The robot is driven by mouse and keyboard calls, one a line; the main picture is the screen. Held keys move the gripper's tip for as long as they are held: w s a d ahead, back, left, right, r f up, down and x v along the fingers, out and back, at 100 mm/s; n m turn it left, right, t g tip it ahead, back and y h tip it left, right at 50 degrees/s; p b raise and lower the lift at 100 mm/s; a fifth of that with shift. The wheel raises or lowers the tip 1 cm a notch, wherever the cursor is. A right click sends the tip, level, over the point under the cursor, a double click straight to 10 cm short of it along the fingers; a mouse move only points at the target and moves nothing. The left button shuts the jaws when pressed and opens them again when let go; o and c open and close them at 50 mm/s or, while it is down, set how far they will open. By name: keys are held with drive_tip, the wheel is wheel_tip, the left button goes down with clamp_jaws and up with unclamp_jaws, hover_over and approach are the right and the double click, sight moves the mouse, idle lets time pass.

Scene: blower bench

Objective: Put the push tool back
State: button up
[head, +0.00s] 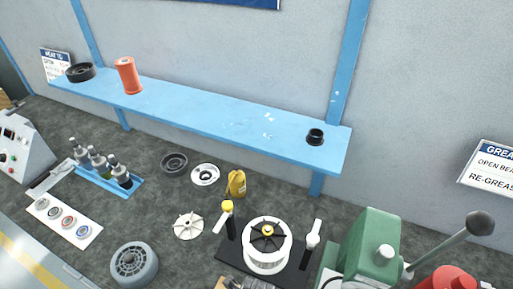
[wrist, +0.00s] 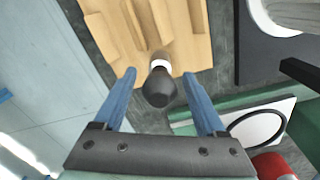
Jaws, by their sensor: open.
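In the wrist view a tool with a dark rounded handle (wrist: 160,88) and a pale ring, which looks like the push tool, is over a light wooden board (wrist: 190,25). My gripper (wrist: 162,75) has two blue fingers, open, one on each side of the handle with gaps between. I cannot tell how deep the handle lies between them. The tool's far end is hidden behind the handle. In the head view only a corner of the wooden board (head: 220,284) shows at the bottom edge, with a dark part beside it that I cannot identify.
A green press (head: 370,243) with a lever stands right of the board. A black base (head: 232,252) holds a white round housing (head: 267,255). A blue tray (head: 128,189) with several bottle-like tools is at the left. A blue shelf (head: 220,117) spans the wall.

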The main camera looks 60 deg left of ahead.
wheel_tip(320, 180, up, 9)
drive_tip(key=shift+f, duration=0.2)
drive_tip(key=w+a+r+n+t+y, duration=0.2)
drive_tip(key=w+r+n+t+y, duration=0.5)
drive_tip(key=w+r, duration=1.4)
drive_tip(key=w+d+r+n+t+h, duration=0.1)
drive_tip(key=w+d+r+t, duration=0.15)
drive_tip(key=r, duration=0.45)
drive_tip(key=w+d+r+t+h, duration=0.2)
drive_tip(key=w+r+t, duration=0.15)
drive_tip(key=r, duration=0.45)
drive_tip(key=s+d+r+n+t, duration=0.1)
drive_tip(key=d+r+n+t, duration=0.15)
drive_tip(key=r, duration=0.45)
drive_tip(key=s+d+r+n+t+h, duration=0.1)
drive_tip(key=d+r+t, duration=0.25)
drive_tip(key=r, duration=0.45)
drive_tip(key=s+d+r+n+t, duration=0.1)
drive_tip(key=d+r+t, duration=0.25)
drive_tip(key=r, duration=0.35)
drive_tip(key=s+d+r+n+t+h, duration=0.3)
drive_tip(key=s+d+r+t, duration=0.2)
drive_tip(key=s+r, duration=0.4)
wheel_tip(320, 180, up, 5)
drive_tip(key=shift+s+d+f+n, duration=0.2)
drive_tip(key=shift+d+n, duration=0.15)
drive_tip(key=shift+d, duration=0.25)
